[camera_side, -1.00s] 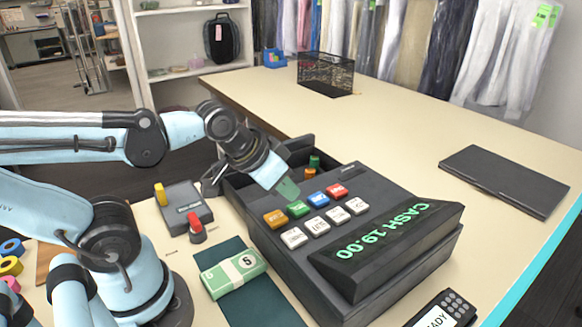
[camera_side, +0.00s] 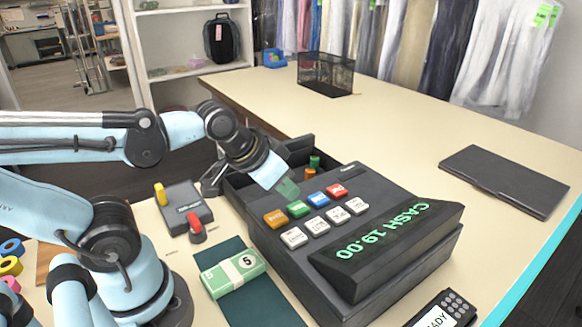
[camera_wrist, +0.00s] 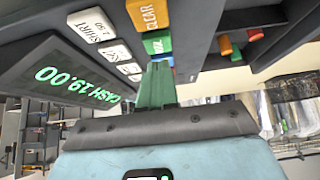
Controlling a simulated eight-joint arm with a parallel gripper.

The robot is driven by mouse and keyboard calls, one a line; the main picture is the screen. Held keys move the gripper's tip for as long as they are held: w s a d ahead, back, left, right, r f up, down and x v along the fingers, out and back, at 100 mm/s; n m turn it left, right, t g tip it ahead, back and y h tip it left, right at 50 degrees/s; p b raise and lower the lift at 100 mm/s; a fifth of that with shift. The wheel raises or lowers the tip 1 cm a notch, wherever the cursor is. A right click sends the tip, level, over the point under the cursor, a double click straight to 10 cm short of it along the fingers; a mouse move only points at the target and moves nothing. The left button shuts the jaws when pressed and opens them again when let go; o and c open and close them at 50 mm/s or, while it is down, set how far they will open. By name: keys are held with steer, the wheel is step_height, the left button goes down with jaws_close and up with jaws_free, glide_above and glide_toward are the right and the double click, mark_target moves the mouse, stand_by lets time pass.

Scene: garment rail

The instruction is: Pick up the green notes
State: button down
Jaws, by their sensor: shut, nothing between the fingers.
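The green notes (camera_side: 234,271) are a banded bundle marked 5, lying on a dark green mat (camera_side: 262,306) in front of the cash register (camera_side: 372,262) in the side view. My gripper (camera_side: 288,188) is shut and empty, with its green fingertips at the green key (camera_side: 298,209) of the register, to the upper right of the notes and apart from them. In the wrist view the shut fingers (camera_wrist: 156,88) reach up to the green key (camera_wrist: 157,42); whether they touch it is not clear. The notes do not show in the wrist view.
The register display reads CASH 19.00. Its drawer (camera_side: 240,190) stands open on the left, with orange and green pieces behind the keys. A grey device (camera_side: 184,207) sits left of the register. A card reader (camera_side: 446,310) is at the front right. A black folder (camera_side: 506,180) lies right.

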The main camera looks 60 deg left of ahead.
steer(key=c, duration=1.8)
jaws_free()
steer(key=o, duration=1.6)
steer(key=shift+o, duration=0.2)
steer(key=s+r+g, duration=0.1)
steer(key=s+g, duration=0.1)
steer(key=g, duration=0.1)
steer(key=s+r+g, duration=0.2)
steer(key=g, duration=0.1)
steer(key=shift+r, duration=0.15)
steer(key=s+r+g, duration=0.2)
steer(key=s+g, duration=0.2)
steer(key=g, duration=0.2)
glide_toward(227, 273)
steer(key=shift+n, duration=0.3)
steer(key=shift+x, duration=4.2)
